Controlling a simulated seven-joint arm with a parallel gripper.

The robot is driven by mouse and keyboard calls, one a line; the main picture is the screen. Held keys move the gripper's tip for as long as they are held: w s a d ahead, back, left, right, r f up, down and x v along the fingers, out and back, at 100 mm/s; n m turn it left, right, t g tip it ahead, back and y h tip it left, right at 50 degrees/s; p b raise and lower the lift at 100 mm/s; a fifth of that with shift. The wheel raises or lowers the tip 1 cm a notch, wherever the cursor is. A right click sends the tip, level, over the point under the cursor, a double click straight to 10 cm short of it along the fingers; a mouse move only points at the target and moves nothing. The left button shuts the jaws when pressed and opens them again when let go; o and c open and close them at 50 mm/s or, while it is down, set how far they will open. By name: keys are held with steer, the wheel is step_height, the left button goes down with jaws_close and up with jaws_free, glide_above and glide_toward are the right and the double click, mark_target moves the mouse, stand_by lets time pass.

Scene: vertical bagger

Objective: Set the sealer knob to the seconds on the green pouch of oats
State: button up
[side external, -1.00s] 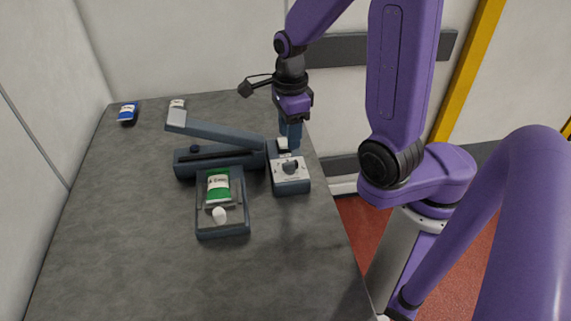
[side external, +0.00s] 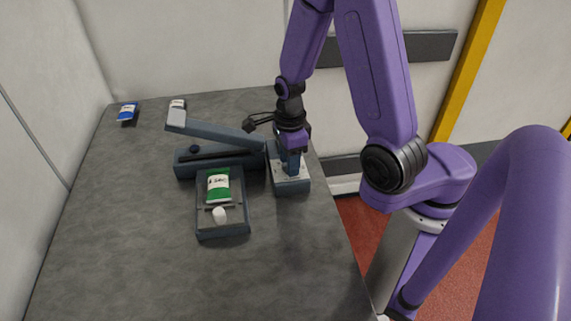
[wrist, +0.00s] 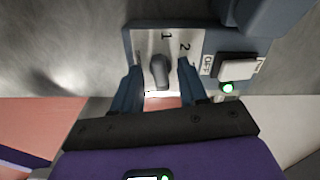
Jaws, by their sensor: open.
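The sealer's control box (side external: 300,184) stands at the table's right edge. In the wrist view its white dial plate (wrist: 146,42) shows the numbers 1 and 2. The dark, elongated knob (wrist: 160,72) lies nearly upright in that picture; which end points is unclear. My gripper (wrist: 160,65) is open, one finger on each side of the knob, with a gap visible. In the side view my gripper (side external: 290,172) is down over the box and hides the knob. The green pouch of oats (side external: 218,186) has a white label whose print is too small to read surely.
The pouch lies in a dark tray (side external: 222,234) with a white round piece (side external: 219,215). The sealer's raised arm (side external: 215,132) is left of my gripper. A switch (wrist: 237,66) marked OFF and a lit green lamp (wrist: 227,88) sit beside the dial. A blue pouch (side external: 128,112) lies far left.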

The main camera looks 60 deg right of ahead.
jaws_close()
steer(key=shift+n, duration=4.1)
steer(key=shift+o, duration=0.8)
jaws_free()
steer(key=shift+r, duration=0.1)
steer(key=shift+s+r, duration=0.1)
steer(key=shift+r, duration=2.3)
